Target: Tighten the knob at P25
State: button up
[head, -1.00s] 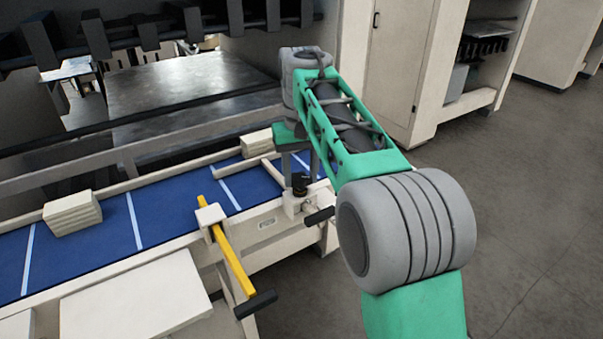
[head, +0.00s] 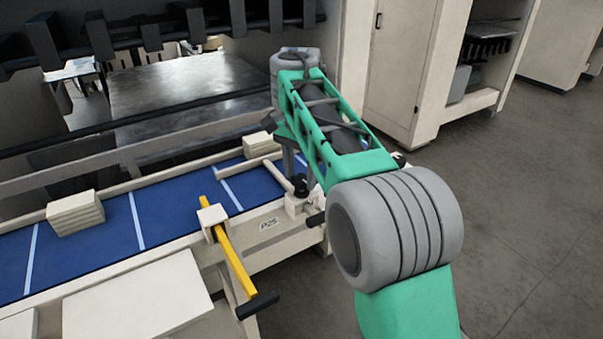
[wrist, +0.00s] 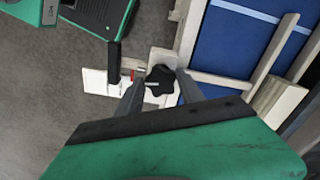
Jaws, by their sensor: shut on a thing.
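The black lobed knob (wrist: 160,78) sits on a cream block (wrist: 163,58) at the edge of the blue belt in the wrist view. My gripper (wrist: 161,86) has one finger on each side of the knob and is shut on it. In the head view the knob (head: 300,184) shows small and dark below my wrist, partly hidden by my arm. A plate marked P25 (head: 269,224) is on the cream rail left of the knob.
A black handle (wrist: 114,62) stands close beside the knob. A yellow bar (head: 232,256) with a black grip juts over the rail to the left. Open floor lies to the right.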

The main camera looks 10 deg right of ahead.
aim_at(300, 180)
jog(key=shift+w+r+m, duration=0.1)
jog(key=shift+r+m, duration=0.3)
jog(key=shift+m, duration=0.1)
jog(key=o, duration=1.2)
jog(key=shift+a+f, duration=0.1)
jog(key=shift+a, duration=0.05)
jog(key=shift+o, duration=1)
jog(key=shift+f, duration=0.15)
notch_tip(300, 180, up, 8)
jog(key=p, duration=0.7)
jog(key=shift+f, duration=0.1)
